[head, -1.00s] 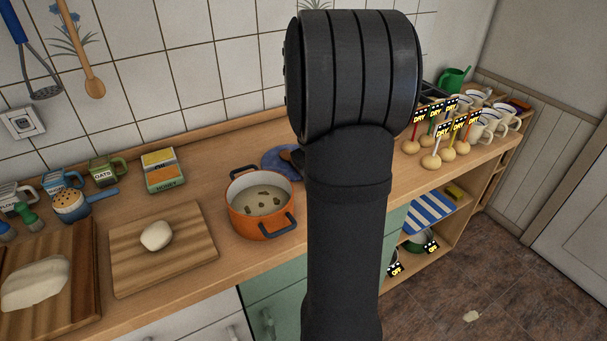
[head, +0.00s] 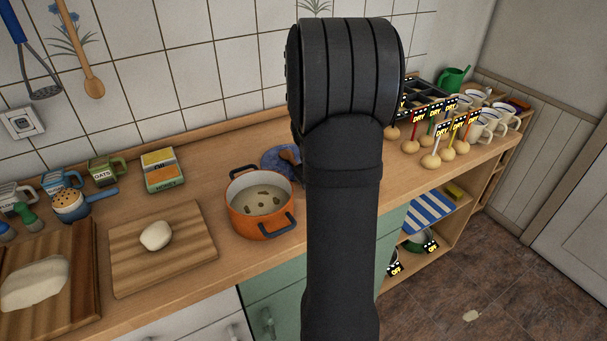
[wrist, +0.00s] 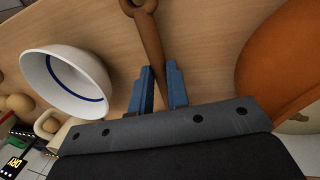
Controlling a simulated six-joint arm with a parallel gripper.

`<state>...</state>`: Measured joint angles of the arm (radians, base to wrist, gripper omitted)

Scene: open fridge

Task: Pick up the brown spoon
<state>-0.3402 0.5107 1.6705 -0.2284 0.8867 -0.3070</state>
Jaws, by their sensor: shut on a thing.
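The brown spoon (wrist: 150,35) shows in the wrist view, running from the top edge down between my fingers. My gripper (wrist: 160,80) has blue fingers, shut on the spoon's shaft. Part of the spoon lies outside the wrist view. In the head view my arm stands in front of the counter and hides my gripper. I cannot tell whether the spoon still touches the surface.
The orange pot (head: 261,215) stands left of my arm, with a blue dish (head: 279,160) behind it. A white bowl with a blue stripe (wrist: 68,82) is left of my fingers in the wrist view. Markers and mugs stand at the right. A cutting board (head: 190,252) lies left.

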